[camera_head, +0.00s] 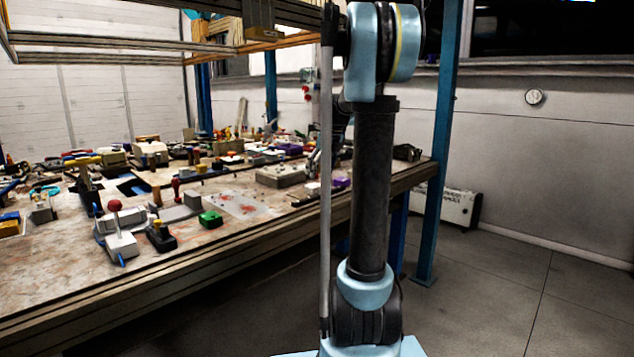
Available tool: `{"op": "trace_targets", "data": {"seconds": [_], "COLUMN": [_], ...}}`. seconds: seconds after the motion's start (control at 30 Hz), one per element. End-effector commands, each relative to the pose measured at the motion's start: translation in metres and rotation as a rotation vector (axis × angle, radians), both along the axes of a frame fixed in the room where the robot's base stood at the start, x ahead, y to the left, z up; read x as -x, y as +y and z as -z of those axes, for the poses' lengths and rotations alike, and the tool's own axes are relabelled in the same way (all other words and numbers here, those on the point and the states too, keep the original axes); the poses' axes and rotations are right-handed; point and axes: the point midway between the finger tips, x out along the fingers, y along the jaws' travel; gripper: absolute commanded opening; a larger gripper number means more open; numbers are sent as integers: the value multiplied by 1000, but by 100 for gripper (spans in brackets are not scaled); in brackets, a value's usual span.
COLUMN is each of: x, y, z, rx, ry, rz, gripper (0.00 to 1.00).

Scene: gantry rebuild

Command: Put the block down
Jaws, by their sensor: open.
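My gripper is not in view; only my arm shows, rising at the centre-right and leaving at the top edge. I cannot tell which object is the task's block. A small green block-like piece (210,219) sits on the workbench (60,290) near its front edge. A grey block-like piece (180,212) lies just left of it. No piece is seen held, and my arm hides part of the bench's right end.
The bench is crowded with tools and parts, including a red-knobbed tool (116,207) and a grey flat box (281,175). A blue post (444,150) stands at the right. A white heater (447,206) sits by the wall. The floor (540,290) at right is clear.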

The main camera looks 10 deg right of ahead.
Motion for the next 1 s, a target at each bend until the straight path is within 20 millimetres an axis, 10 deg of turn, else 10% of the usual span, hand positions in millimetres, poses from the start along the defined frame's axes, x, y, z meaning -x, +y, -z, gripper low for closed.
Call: {"op": "trace_targets", "data": {"seconds": [0.3, 0.67, 1.0], "x": [14, 26, 130], "y": [-11, -11, 11], "z": [-43, -49, -13], "rx": [-1, 17, 235], "ry": [0, -6, -87], "rz": [2, -38, -588], "gripper": [70, 70, 70]}}
